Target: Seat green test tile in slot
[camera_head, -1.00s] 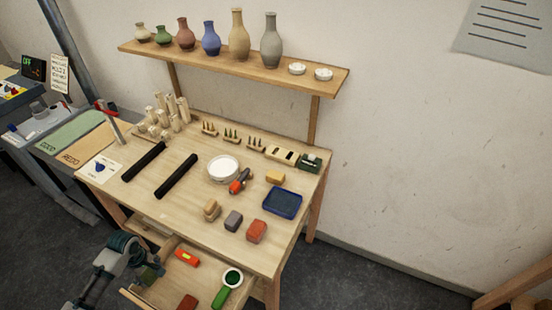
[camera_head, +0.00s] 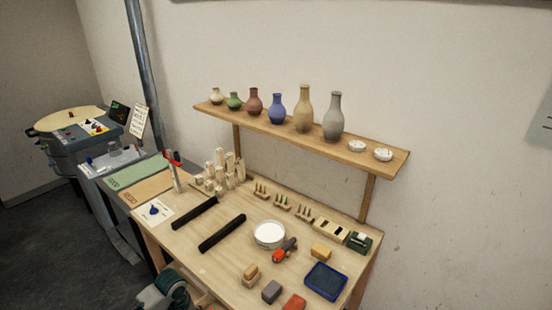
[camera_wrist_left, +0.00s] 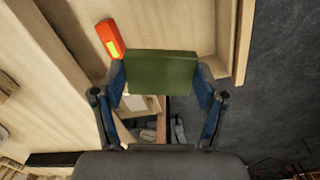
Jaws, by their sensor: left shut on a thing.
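A green block-like tile (camera_wrist_left: 161,72) is held across the fingers of my left gripper (camera_wrist_left: 160,88) in the left wrist view. The two blue fingertips press on its left and right ends. In the head view part of my left arm shows at the bottom left edge; the tile cannot be made out there. A pale wooden block with dark slot-like openings (camera_head: 331,231) stands at the right back of the bench, well away from my arm. Whether this is the task's slot I cannot tell. My right gripper is out of view.
The workbench (camera_head: 215,262) holds two black bars, a white round dish (camera_head: 269,234), a blue tray (camera_head: 326,281) and several small blocks. A shelf (camera_head: 285,133) with vases overhangs its back. An orange object (camera_wrist_left: 109,38) lies near the tile in the wrist view.

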